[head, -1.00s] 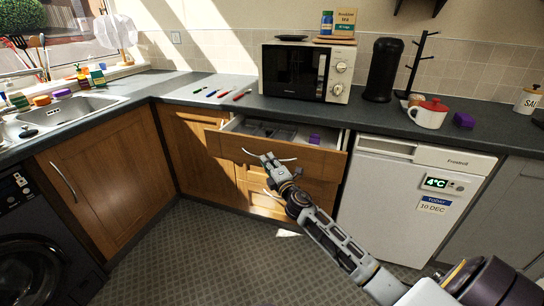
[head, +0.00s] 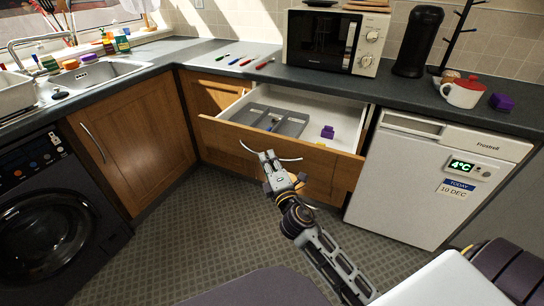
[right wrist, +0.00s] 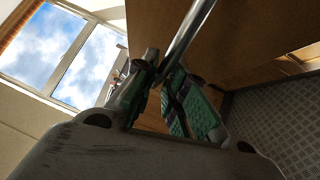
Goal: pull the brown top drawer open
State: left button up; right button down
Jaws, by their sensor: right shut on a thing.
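The brown top drawer (head: 230,132) stands well out from the cabinet under the counter in the head view. Inside it are a grey divided tray (head: 290,127) and a purple block (head: 327,132). A curved metal handle (head: 290,159) is on its front. My right gripper (head: 268,157) is at the middle of this handle, shut on it. In the right wrist view the green-padded fingers (right wrist: 165,95) close around the metal bar of the handle (right wrist: 188,35). My left gripper is not in view.
A white fridge (head: 425,185) stands right of the drawer, and a dark washing machine (head: 50,230) at the left. The floor (head: 200,215) before the drawer is clear.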

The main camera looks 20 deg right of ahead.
dwell(0.3)
jog(key=c, duration=1.5)
grip_release()
jog(key=shift+o, duration=0.2)
jog(key=shift+s, duration=0.15)
jog(key=s+f, duration=0.1)
jog(key=s, duration=1)
jog(key=shift+s+a+f, duration=0.3)
jog(key=shift+a+f, duration=0.05)
jog(key=shift+a, duration=0.1)
jog(key=shift+d, duration=0.1)
